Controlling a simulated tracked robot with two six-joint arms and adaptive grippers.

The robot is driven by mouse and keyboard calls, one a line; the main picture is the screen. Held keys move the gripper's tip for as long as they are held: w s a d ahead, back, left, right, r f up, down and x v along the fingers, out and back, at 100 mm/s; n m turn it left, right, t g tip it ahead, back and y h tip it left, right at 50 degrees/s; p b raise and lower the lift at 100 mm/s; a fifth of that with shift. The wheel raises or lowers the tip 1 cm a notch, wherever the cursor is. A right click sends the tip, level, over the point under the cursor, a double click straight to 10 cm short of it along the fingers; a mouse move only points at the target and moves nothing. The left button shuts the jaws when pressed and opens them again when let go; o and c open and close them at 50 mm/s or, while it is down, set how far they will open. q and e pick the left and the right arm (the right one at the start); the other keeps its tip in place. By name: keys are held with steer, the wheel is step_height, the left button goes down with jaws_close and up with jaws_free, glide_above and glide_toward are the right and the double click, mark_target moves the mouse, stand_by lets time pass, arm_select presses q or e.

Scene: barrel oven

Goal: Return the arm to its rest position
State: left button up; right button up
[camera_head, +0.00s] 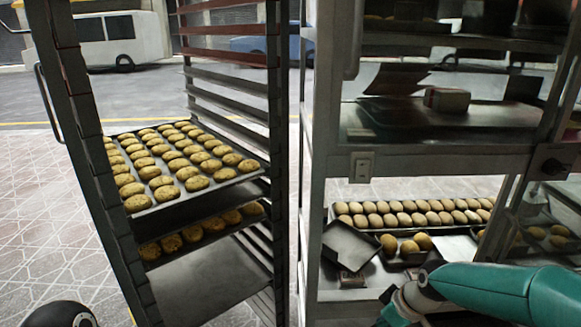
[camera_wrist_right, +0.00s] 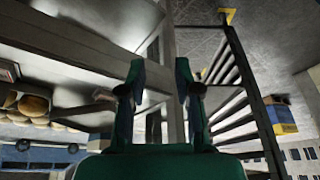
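My right arm (camera_head: 500,290), teal with a grey joint, comes in from the right in the head view, in front of the lower shelf of the metal display unit. Its fingertips do not show there. In the right wrist view my right gripper (camera_wrist_right: 160,72) has its two fingers apart with nothing held between them. A grey upright post shows behind the gap; I cannot tell how far away it is. My left gripper is not in view. A dark rounded part (camera_head: 60,315) shows at the bottom left; I cannot tell what it is.
A tall dark rack (camera_head: 110,215) at left holds a tray of cookies (camera_head: 175,197) above another tray. The display unit (camera_head: 430,160) at right holds a tray of buns (camera_head: 410,213) and smaller trays close to my right arm. Tiled floor is open at far left.

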steer(key=s+a+f+m+g+y, duration=0.15)
steer(key=s+a+f+m, duration=0.25)
steer(key=s+f, duration=0.8)
steer(key=s+a+f+m+g, duration=0.3)
steer(key=s+a+f+m, duration=0.1)
steer(key=s+f, duration=0.8)
step_height(320, 180, up, 19)
steer(key=w+m+t+p, duration=0.1)
steer(key=m+t+p, duration=0.1)
steer(key=p, duration=1.6)
steer(key=shift+w+r, duration=0.15)
steer(key=shift+w, duration=0.15)
steer(key=shift+d+h, duration=0.1)
steer(key=shift+h, duration=0.15)
steer(key=shift+m, duration=0.3)
